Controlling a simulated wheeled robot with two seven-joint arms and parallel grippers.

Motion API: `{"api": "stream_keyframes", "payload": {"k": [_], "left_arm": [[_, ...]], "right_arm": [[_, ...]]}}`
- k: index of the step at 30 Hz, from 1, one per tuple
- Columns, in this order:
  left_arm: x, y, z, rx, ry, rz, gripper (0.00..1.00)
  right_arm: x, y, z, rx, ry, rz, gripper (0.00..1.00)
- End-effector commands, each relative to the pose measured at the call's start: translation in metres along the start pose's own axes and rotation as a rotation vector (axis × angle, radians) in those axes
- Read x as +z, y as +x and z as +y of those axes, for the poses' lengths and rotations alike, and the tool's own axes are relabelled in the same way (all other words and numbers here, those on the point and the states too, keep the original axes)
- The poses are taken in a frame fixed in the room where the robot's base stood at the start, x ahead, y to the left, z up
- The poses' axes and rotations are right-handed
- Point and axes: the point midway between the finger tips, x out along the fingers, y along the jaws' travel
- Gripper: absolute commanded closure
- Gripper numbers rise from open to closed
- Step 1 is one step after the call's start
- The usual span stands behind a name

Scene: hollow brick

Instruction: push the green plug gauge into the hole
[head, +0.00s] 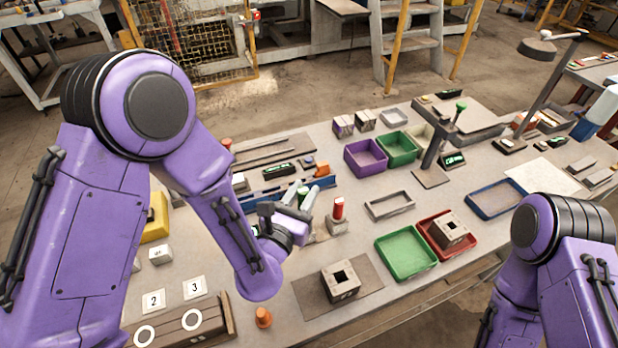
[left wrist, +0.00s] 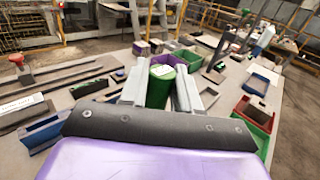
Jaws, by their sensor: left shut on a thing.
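My left gripper (head: 308,197) is shut on the green plug gauge (left wrist: 160,85), whose green end shows between the two fingers in the left wrist view. In the head view only a bit of green (head: 303,190) shows by the fingers. The gripper is over the table, behind and left of a hollow brick (head: 353,292) with a dark square hole (head: 340,275) in its top. This brick sits on a brown mat (head: 312,299), apart from the gauge. A second hollow brick (head: 452,239) lies in a red tray (head: 425,219). My right gripper is out of view.
A red-topped plug (head: 338,208) stands in a grey block right beside the left gripper. A green tray (head: 408,279) and a grey frame (head: 372,215) lie to the right. Purple (head: 352,160) and green bins stand farther back. An orange cone (head: 263,317) is near the front edge.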

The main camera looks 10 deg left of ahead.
Motion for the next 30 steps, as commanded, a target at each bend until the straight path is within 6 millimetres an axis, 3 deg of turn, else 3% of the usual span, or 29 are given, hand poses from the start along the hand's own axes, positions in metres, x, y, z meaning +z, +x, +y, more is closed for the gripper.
{"api": "stream_keyframes", "payload": {"k": [4, 10, 30], "left_arm": [[-0.027, 0.021, 0.003, 0.008, -0.014, 0.008, 1.00], [-0.053, 0.034, 0.005, 0.008, -0.018, 0.023, 1.00], [-0.048, 0.036, 0.005, 0.007, -0.014, 0.009, 1.00]], "right_arm": [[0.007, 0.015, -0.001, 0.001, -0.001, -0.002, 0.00], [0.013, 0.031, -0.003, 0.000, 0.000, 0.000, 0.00], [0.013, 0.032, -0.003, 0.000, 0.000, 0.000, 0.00]]}}
